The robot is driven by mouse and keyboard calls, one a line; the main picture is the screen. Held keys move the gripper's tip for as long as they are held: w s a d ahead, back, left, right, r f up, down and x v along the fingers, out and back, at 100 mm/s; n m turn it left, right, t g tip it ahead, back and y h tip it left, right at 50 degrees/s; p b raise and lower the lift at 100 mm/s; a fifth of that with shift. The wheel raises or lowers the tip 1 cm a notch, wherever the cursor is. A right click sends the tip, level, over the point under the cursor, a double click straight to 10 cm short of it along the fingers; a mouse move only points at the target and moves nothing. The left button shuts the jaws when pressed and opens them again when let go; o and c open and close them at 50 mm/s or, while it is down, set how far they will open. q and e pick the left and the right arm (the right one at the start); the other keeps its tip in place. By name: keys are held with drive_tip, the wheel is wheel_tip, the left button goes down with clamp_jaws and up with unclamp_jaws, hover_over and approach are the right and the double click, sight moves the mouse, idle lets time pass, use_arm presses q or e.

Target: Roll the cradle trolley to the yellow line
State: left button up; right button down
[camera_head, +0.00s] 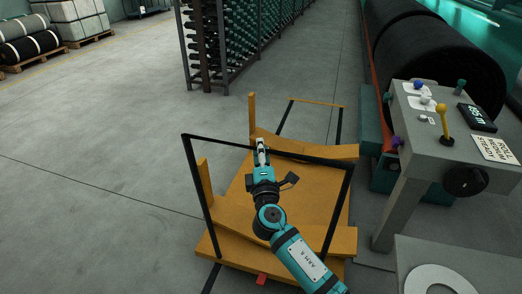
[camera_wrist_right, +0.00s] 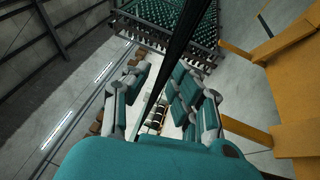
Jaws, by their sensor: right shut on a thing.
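The cradle trolley (camera_head: 285,200) has an orange deck with raised cradle pieces and a black hoop handle (camera_head: 200,170) on the near side. In the right wrist view the black bar (camera_wrist_right: 185,40) passes between the fingers (camera_wrist_right: 160,105). The cradle is empty. A thin yellow line (camera_head: 50,60) shows on the floor by the pallets at the upper left. My left gripper is out of view.
A grey control desk (camera_head: 410,130) with a yellow lever stands close to the trolley's right. A large black roll (camera_head: 430,60) lies behind it. A rack of green-ended spools (camera_head: 235,45) stands ahead. The grey floor to the left is clear.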

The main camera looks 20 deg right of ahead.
drive_tip(key=s+a, duration=0.6)
drive_tip(key=s, duration=0.3)
drive_tip(key=shift+a+b, duration=0.2)
drive_tip(key=shift+b, duration=0.1)
drive_tip(key=c, duration=1.9)
unclamp_jaws()
drive_tip(key=shift+s, duration=0.2)
drive_tip(key=o, duration=0.8)
drive_tip(key=shift+o, duration=0.2)
drive_tip(key=v, duration=1.2)
drive_tip(key=shift+d, duration=0.15)
